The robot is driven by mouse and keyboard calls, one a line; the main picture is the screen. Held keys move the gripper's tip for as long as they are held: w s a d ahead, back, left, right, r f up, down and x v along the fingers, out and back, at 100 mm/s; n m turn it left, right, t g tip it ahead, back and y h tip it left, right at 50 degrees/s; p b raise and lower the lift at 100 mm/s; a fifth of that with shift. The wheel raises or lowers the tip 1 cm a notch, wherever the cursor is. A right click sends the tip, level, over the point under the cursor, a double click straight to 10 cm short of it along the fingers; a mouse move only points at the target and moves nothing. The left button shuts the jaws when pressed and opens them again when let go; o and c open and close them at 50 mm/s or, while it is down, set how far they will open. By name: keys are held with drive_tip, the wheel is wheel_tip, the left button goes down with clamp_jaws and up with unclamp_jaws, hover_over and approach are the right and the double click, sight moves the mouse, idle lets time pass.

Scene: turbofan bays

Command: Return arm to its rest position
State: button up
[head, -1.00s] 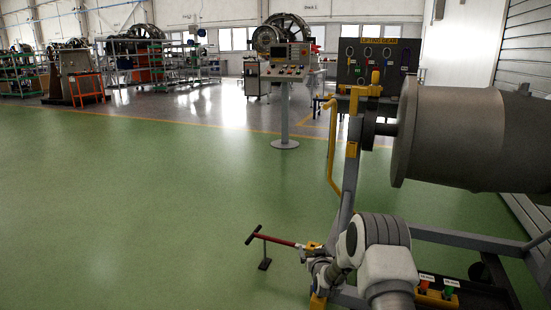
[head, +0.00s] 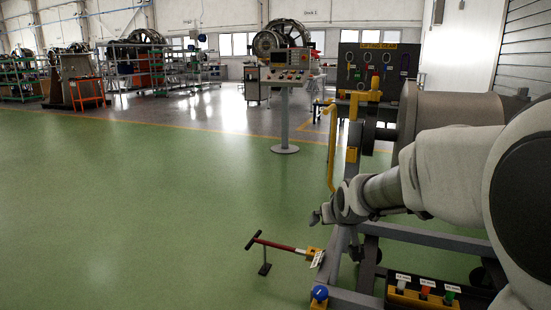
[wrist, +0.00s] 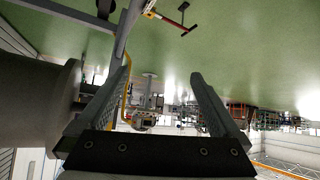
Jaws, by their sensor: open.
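My gripper (head: 317,216) shows small at the end of my arm in the head view, above the yellow end of a red T-handled bar and apart from it. In the wrist view, my gripper (wrist: 160,85) has its two fingers spread wide with nothing between them. My arm reaches in from the right edge and hides part of the grey cylinder and its stand. The red bar (head: 275,243) lies near floor level by the stand, with a small dark support under it. It also shows in the wrist view (wrist: 172,22), which is upside down.
The grey cylinder (head: 445,108) sits on a grey stand (head: 440,238) with a yellow handle (head: 331,150). A yellow holder (head: 425,298) carries coloured, labelled items low down. A control console (head: 290,77) and tool board (head: 378,70) stand behind. The green floor at left is clear.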

drive_tip(key=s+r+g, duration=0.2)
drive_tip(key=s+g, duration=0.2)
drive_tip(key=s, duration=2.6)
wheel_tip(320, 180, up, 29)
drive_tip(key=s+p, duration=0.1)
drive_tip(key=p, duration=2.7)
drive_tip(key=shift+d+f+m, duration=0.2)
drive_tip(key=shift+d+m, duration=0.15)
drive_tip(key=shift+m, duration=0.05)
drive_tip(key=shift+d, duration=0.1)
